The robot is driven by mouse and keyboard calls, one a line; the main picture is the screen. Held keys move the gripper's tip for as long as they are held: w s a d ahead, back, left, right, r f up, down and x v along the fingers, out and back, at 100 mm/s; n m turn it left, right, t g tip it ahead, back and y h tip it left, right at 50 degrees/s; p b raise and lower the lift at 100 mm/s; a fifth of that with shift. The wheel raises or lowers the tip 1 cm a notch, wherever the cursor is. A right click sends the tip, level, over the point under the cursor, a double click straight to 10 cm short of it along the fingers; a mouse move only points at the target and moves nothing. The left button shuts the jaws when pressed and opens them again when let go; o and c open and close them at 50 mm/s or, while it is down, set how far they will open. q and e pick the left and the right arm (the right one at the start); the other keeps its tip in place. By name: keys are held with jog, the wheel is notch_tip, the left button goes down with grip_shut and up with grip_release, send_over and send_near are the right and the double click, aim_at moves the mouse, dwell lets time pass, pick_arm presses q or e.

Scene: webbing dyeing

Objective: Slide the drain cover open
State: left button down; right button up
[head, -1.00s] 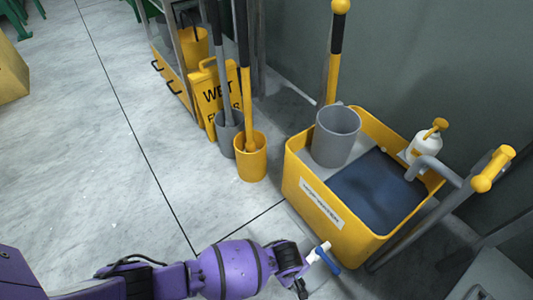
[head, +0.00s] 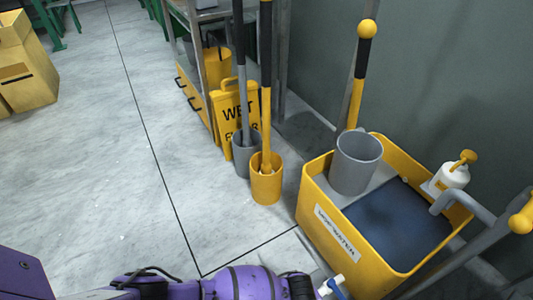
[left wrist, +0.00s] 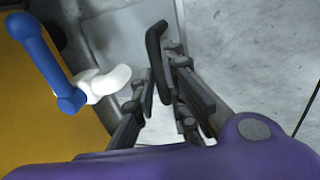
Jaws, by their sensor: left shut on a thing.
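In the left wrist view, a dark curved handle (left wrist: 155,55) stands between the fingers of my left gripper (left wrist: 163,82), which is shut on it. A smooth grey plate (left wrist: 115,25), seemingly the drain cover, lies behind the handle on the floor; the fingers hide part of it. I cannot tell whether it is open. In the head view, my purple left arm runs along the bottom edge, and its gripper is cut off below the frame. My right gripper is not in view.
A yellow mop-water cart (head: 318,225) stands close by, with a white spout and blue lever (left wrist: 45,60) beside my left gripper. A grey bucket (head: 356,165) sits on the cart. A yellow holder (head: 267,186) and wet-floor sign (head: 236,115) stand behind.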

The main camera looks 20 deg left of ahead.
pick_arm(q)
jog(key=shift+w+r, duration=0.15)
jog(key=shift+w, duration=0.1)
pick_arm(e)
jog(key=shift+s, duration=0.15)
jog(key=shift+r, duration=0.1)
pick_arm(q)
jog(key=shift+w+a+r+p, duration=0.2)
jog(key=shift+a+p, duration=0.25)
jog(key=shift+p, duration=0.3)
jog(key=w+a+p, duration=0.3)
jog(key=w+a, duration=0.6)
jog(key=a, duration=0.3)
jog(key=shift+a+f, duration=0.15)
jog(key=shift+f, duration=0.1)
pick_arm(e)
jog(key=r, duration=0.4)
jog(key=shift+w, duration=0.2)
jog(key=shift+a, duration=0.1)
pick_arm(q)
jog(key=c, duration=1.8)
grip_release()
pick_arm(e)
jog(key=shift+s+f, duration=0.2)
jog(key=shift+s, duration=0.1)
